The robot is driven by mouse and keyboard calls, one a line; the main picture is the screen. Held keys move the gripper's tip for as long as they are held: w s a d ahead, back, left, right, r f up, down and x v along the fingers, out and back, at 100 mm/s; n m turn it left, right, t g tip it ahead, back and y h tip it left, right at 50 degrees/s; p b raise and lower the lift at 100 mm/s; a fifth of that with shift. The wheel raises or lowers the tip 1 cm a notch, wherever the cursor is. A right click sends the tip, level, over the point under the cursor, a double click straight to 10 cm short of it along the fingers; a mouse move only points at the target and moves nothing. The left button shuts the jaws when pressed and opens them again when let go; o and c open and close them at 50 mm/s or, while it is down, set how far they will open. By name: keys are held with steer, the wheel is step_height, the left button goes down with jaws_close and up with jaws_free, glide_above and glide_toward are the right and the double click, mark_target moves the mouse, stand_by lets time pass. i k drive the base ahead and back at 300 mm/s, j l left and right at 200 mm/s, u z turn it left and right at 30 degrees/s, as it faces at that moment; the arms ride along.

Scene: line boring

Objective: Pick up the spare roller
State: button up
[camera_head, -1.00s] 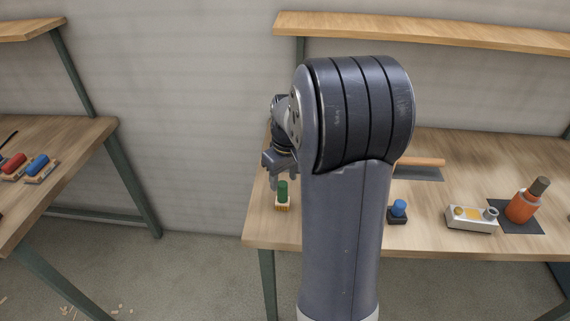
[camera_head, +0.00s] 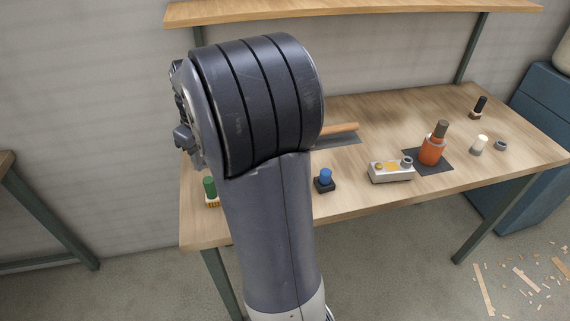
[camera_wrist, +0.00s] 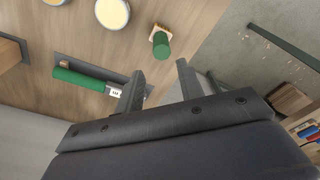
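A dark green cylinder (camera_wrist: 86,79) lies on a dark grey mat (camera_wrist: 62,63) in the wrist view, with a white label at one end. A second green cylinder (camera_wrist: 161,45) stands on a small pale block; a green cylinder on a block also shows in the head view (camera_head: 210,188) at the table's left end. No marking tells me which is the spare roller. My gripper (camera_wrist: 160,86) is open and empty, its fingers apart, with the standing green cylinder beyond the gap and the lying one to the left. My arm hides part of the table in the head view.
On the wooden table (camera_head: 350,205) stand a blue cylinder on a dark base (camera_head: 325,178), a grey box (camera_head: 391,171), an orange bottle (camera_head: 432,150) and a wood-coloured rod (camera_head: 338,129). A shelf (camera_head: 350,13) hangs above. A blue cabinet (camera_head: 540,120) stands at right.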

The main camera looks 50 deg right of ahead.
mark_target(325, 173)
steer(key=z, duration=1.8)
steer(key=j, duration=0.65)
steer(key=i, duration=0.05)
